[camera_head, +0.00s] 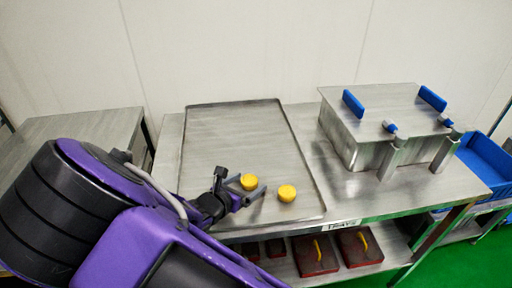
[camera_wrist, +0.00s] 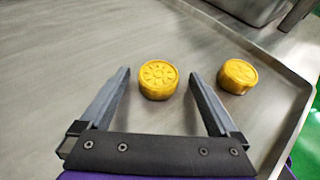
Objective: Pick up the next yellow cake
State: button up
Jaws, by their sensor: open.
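Two round yellow cakes lie on the metal tray (camera_head: 235,130). The left cake (camera_head: 249,181) is by the tips of my gripper (camera_head: 252,190). In the wrist view the left cake (camera_wrist: 158,79) shows a flower-like pattern on top and sits between and just ahead of the fingertips of my open, empty gripper (camera_wrist: 160,75). The right cake (camera_head: 287,193) lies apart, nearer the tray's right edge; in the wrist view it is the other cake (camera_wrist: 238,76), beyond the right finger. I cannot tell the gripper's exact height above the tray.
A metal box machine (camera_head: 372,125) with blue handles stands right of the tray on the steel table. A lower shelf holds dark red boxes (camera_head: 315,255) with yellow handles. A blue crate (camera_head: 485,165) stands at the far right. The tray's back part is bare.

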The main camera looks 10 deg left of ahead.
jog(key=shift+d+r, duration=0.1)
jog(key=c, duration=1.4)
jog(key=shift+c, duration=0.2)
